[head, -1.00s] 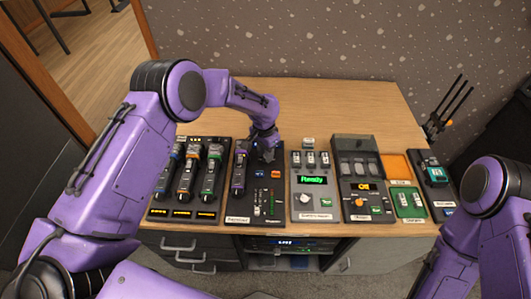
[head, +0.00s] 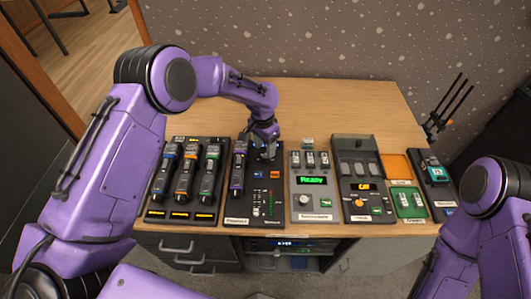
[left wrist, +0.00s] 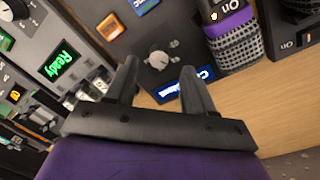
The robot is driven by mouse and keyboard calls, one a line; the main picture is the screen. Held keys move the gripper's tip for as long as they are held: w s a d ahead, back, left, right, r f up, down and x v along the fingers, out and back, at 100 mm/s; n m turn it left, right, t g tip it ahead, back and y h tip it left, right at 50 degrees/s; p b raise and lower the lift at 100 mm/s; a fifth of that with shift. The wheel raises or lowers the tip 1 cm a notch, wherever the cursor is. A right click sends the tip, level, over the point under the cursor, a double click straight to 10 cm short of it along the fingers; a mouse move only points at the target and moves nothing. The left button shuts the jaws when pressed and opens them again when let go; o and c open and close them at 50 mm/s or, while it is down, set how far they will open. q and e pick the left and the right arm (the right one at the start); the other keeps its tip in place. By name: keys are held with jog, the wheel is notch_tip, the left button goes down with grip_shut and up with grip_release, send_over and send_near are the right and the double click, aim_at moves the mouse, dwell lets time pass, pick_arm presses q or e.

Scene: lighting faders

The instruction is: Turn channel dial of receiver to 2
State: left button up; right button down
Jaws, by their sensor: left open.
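The receiver is a dark panel (head: 262,208) left of centre on the desk in the head view, with a purple microphone (head: 238,176) standing in its left part. The left wrist view shows its panel face with a pale round dial (left wrist: 158,60) and small markings around it, too small to read. A blue lit label (left wrist: 187,86) is beside the dial. My left gripper (left wrist: 159,66) is open, its two fingertips on either side of the dial in the picture; I cannot tell whether they touch it. In the head view the left gripper (head: 266,155) hides the dial.
A grey "Ready" panel (head: 313,212) stands right of the receiver, and a rack with several microphones (head: 183,205) stands left. An orange button (left wrist: 109,27) is near the fingers. The wooden desk behind (head: 340,105) is clear. My right arm is at the right edge.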

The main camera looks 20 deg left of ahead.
aim_at(265, 154)
pick_arm(q)
notch_tip(265, 154, up, 7)
jog(key=shift+w+b, duration=0.15)
jog(key=shift+b, duration=0.3)
